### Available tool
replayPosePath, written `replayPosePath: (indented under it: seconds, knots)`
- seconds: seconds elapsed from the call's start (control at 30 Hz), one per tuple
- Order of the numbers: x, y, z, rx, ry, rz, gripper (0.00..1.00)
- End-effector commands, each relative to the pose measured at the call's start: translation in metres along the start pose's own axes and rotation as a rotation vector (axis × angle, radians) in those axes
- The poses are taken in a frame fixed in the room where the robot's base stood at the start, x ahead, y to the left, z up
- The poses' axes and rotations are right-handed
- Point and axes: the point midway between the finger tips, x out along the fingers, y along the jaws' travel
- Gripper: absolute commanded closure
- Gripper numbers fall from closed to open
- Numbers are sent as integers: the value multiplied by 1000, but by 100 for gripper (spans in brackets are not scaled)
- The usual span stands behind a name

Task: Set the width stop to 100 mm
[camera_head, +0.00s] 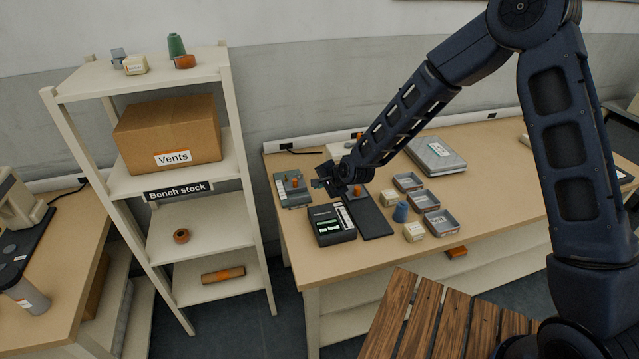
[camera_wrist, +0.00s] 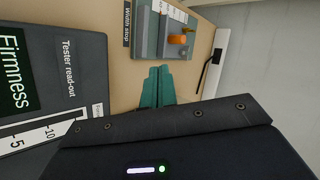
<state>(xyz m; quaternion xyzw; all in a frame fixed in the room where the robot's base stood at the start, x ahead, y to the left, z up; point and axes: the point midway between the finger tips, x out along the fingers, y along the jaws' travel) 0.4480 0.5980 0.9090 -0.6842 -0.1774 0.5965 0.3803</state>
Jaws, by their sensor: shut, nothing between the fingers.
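The width stop (camera_wrist: 148,32) is a grey fixture with a printed scale (camera_wrist: 173,12) and a label reading "Width stop". An orange knob (camera_wrist: 178,40) sits on it. In the head view the width stop (camera_head: 292,201) lies at the bench's left end, its knob (camera_head: 295,181) upright. The scale's numbers and the setting are too small to read. My gripper (camera_wrist: 157,70) shows teal fingers shut together with nothing between them. The fingertips are close to the fixture's near edge in the picture, apart from the knob. In the head view my gripper (camera_head: 318,183) is right of the width stop.
The tester read-out (camera_head: 332,225) stands just in front of my gripper, beside a dark plate (camera_head: 372,222). A shelf rack (camera_head: 205,238) stands left of the bench.

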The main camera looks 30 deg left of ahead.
Motion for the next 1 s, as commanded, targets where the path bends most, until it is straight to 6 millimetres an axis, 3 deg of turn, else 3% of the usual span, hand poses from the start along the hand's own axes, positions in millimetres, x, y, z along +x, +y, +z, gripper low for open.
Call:
replayPosePath:
  seconds: [0.4, 0.5, 0.7, 1.0]
  knots:
    - [68, 1, 1, -1, -1, 1, 100]
    - [78, -11, 1, -2, 0, -2, 100]
    - [92, -23, 0, -1, 0, 0, 100]
    - [95, -27, 0, -1, 0, 1, 100]
